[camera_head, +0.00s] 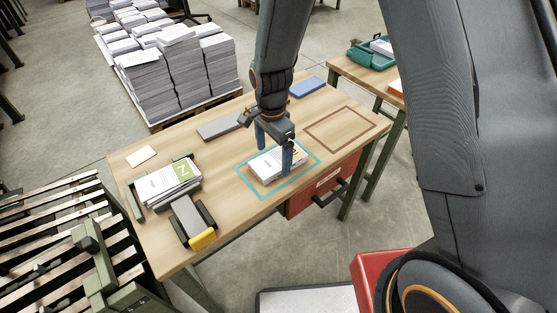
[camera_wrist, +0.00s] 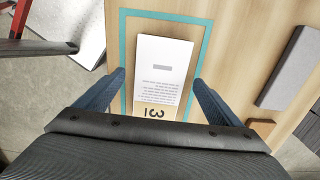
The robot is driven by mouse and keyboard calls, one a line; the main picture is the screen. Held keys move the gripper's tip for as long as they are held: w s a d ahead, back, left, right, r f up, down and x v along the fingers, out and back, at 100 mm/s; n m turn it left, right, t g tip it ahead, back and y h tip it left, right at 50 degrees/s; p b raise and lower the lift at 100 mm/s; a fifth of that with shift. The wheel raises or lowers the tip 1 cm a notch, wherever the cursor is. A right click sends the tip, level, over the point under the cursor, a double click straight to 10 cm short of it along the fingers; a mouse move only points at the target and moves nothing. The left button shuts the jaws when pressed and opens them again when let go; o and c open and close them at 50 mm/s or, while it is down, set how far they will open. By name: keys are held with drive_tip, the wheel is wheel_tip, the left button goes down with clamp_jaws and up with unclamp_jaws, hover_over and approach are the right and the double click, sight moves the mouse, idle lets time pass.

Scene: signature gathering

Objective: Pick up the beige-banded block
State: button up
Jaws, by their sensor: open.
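The beige-banded block (camera_head: 268,168) is a flat white paper block lying inside a teal outline on the wooden table. In the wrist view the block (camera_wrist: 163,65) shows small printed text, a grey bar and a pale beige end with a dark figure, partly cut off by my gripper's body. My gripper (camera_head: 274,148) is open and points down over the block. In the wrist view its blue fingers (camera_wrist: 159,78) stand on either side of the block, with gaps visible. Whether the fingertips reach down beside the block is hard to tell.
A block with a green corner (camera_head: 180,171) sits in a holder at the left. A stapler-like tool with a yellow end (camera_head: 202,239) stands near the front edge. A grey slab (camera_head: 220,126) and a blue slab (camera_head: 307,87) lie behind. A brown outline (camera_head: 341,128) at right is empty.

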drive_tip(key=shift+f, duration=1.15)
drive_tip(key=shift+c, duration=0.4)
drive_tip(key=c, duration=1.2)
drive_tip(key=shift+r, duration=0.15)
drive_tip(key=shift+c, duration=0.2)
